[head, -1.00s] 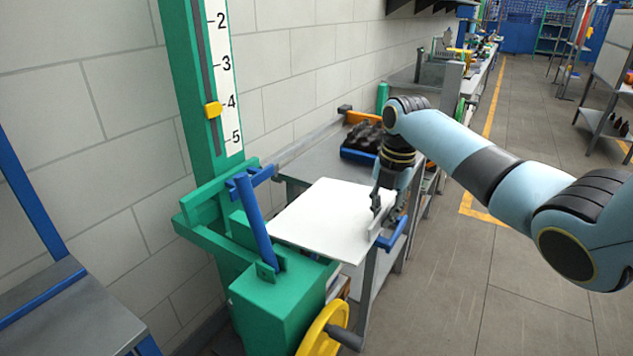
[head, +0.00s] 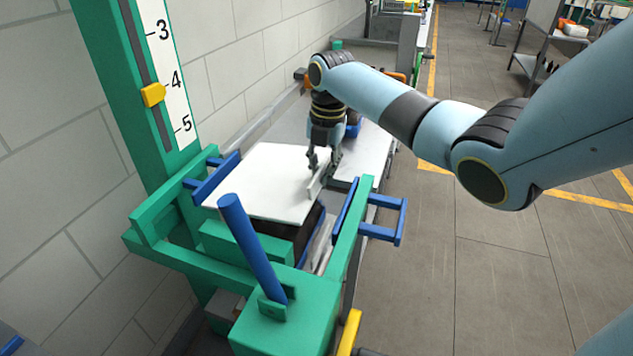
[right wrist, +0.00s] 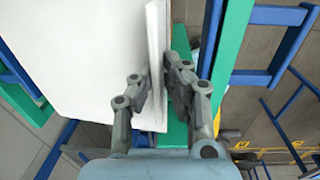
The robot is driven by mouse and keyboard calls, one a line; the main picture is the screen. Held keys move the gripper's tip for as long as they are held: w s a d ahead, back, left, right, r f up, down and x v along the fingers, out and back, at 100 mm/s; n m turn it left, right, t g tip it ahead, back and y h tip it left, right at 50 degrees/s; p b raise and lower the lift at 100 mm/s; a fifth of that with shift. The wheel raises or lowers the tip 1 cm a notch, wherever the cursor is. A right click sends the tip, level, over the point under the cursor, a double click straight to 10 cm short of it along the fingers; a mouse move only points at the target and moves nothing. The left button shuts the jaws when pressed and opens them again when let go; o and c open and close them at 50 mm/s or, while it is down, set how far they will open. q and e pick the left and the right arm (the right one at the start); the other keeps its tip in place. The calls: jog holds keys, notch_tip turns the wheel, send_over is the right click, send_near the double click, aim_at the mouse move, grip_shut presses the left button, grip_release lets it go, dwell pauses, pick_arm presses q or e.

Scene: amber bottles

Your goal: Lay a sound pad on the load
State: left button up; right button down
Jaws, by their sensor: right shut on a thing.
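A flat white pad (head: 262,188) with an upright lip lies level across the green press frame (head: 230,255), over a dark brown load (head: 290,243). Only the load's near side shows under the pad; I cannot tell whether the two touch. My right gripper (head: 320,180) points down at the pad's right edge, shut on the lip. In the right wrist view the white pad (right wrist: 85,55) fills the left side, with its lip between the fingers of my right gripper (right wrist: 158,85). My left gripper is not in view.
A green post with a numbered scale and yellow slider (head: 153,94) stands at left. A blue lever (head: 252,248) rises in front of the pad, and blue brackets (head: 385,220) stick out at right. A grey bench (head: 365,155) runs behind.

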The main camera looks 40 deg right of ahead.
jog(key=f+b, duration=0.2)
jog(key=f, duration=0.2)
jog(key=shift+s+f+b, duration=0.1)
jog(key=shift+s+b, duration=0.1)
jog(key=shift+b, duration=0.2)
pick_arm(q)
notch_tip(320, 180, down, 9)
jog(key=b, duration=0.5)
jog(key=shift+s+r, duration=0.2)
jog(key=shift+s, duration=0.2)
pick_arm(e)
notch_tip(320, 180, down, 6)
jog(key=shift+r, duration=0.15)
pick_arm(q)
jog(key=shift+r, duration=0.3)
pick_arm(e)
jog(key=shift+a+r, duration=0.1)
jog(key=shift+a, duration=0.05)
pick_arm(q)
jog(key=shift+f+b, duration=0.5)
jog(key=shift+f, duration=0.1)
pick_arm(e)
jog(key=shift+f, duration=0.85)
jog(key=c, duration=1.3)
grip_release()
jog(key=shift+c, duration=0.2)
notch_tip(320, 180, up, 12)
jog(key=shift+s, duration=0.35)
